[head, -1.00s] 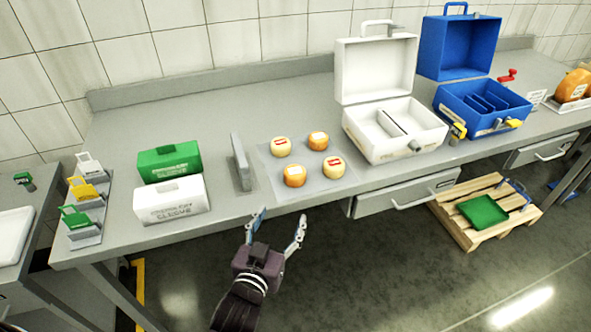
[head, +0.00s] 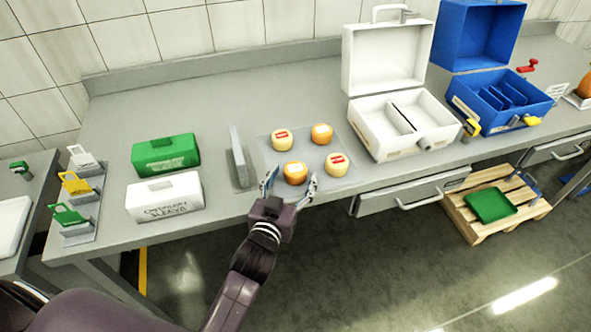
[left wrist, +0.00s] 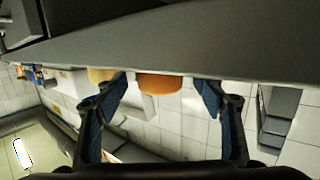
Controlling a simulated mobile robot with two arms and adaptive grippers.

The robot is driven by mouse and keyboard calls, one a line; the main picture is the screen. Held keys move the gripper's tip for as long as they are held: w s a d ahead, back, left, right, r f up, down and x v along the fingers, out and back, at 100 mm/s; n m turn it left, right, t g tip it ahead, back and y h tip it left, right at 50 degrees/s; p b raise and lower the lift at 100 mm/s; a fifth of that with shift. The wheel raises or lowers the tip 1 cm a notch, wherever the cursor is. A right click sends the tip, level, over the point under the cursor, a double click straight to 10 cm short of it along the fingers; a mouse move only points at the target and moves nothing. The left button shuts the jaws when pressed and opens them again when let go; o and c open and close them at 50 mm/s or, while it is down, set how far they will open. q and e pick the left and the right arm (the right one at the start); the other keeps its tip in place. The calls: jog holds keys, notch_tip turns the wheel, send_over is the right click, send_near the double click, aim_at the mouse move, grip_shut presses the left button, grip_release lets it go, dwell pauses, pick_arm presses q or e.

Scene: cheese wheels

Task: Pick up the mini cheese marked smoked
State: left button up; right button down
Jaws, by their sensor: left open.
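Two orange mini cheeses, one in the front left (head: 295,172) and one in the back right (head: 322,134), sit on a thin grey mat (head: 268,148). Two pale ones with red labels sit back left (head: 281,140) and front right (head: 337,164). The label words are too small to read. My left gripper (head: 290,183) is open, its fingers on either side of the front-left orange cheese's near side. In the left wrist view this orange cheese (left wrist: 158,84) shows between the open fingertips, with no clear contact. My right gripper is out of view.
A grey upright plate (head: 238,156) stands just left of the mat. Green (head: 166,153) and white (head: 163,198) boxes are further left. An open white case (head: 400,135) and an open blue case (head: 500,100) stand right. The table behind the mat is clear.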

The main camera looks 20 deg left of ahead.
pick_arm(q)
jog(key=shift+w, duration=0.8)
jog(key=shift+w+f, duration=0.15)
jog(key=shift+w, duration=0.3)
jog(key=c, duration=1.3)
jog(key=shift+c, duration=0.2)
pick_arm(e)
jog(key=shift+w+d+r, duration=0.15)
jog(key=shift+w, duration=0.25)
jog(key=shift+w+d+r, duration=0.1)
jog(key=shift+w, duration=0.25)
